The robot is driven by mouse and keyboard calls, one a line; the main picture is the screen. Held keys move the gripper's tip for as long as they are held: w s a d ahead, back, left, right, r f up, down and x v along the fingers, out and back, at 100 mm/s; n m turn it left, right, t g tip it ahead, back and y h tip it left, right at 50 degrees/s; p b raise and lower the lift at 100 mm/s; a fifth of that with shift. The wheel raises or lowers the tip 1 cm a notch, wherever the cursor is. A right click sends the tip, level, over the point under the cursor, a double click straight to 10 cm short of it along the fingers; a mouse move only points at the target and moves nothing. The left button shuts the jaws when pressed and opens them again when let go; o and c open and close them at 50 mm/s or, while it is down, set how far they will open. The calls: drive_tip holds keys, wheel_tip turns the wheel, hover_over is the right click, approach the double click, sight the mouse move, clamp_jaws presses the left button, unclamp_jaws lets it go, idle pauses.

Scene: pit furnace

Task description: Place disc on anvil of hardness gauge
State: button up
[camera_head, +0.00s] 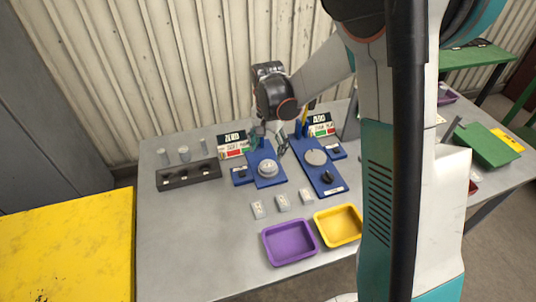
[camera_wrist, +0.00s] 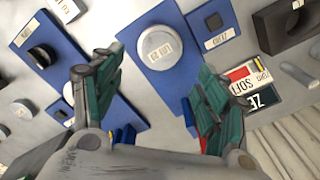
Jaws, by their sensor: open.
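A round pale disc (camera_head: 267,169) with a printed label sits on the left blue gauge (camera_head: 270,182). In the wrist view the disc (camera_wrist: 160,47) lies ahead of my fingertips, on the blue base (camera_wrist: 185,82). My gripper (camera_head: 270,141) is open and empty, above the back part of this gauge. Its two green-padded fingers (camera_wrist: 160,65) are spread, with nothing between them. The right blue gauge (camera_head: 318,180) has a bare-looking round grey plate (camera_head: 315,157) and a dark knob (camera_head: 328,177). Whether an anvil lies under the disc is hidden.
A dark rack (camera_head: 188,175) and several grey cylinders (camera_head: 184,153) stand left. Small tags (camera_head: 283,201) lie in front, before a purple tray (camera_head: 290,243) and a yellow tray (camera_head: 338,226). Signs (camera_head: 233,147) stand behind the gauges. The table's front left is clear.

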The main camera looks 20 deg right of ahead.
drive_tip(key=s+r+n+t+p, duration=0.1)
drive_tip(key=s+r+n+t, duration=0.1)
drive_tip(key=s+r, duration=0.45)
drive_tip(key=s+r+n+t, duration=0.15)
drive_tip(key=s+r, duration=0.25)
drive_tip(key=r, duration=0.6)
drive_tip(key=s+r+n+t, duration=0.1)
drive_tip(key=s+n+t, duration=0.2)
drive_tip(key=s, duration=0.9)
drive_tip(key=shift+s+r+n+t, duration=0.25)
drive_tip(key=shift+r+n+t, duration=0.1)
drive_tip(key=shift+n, duration=0.9)
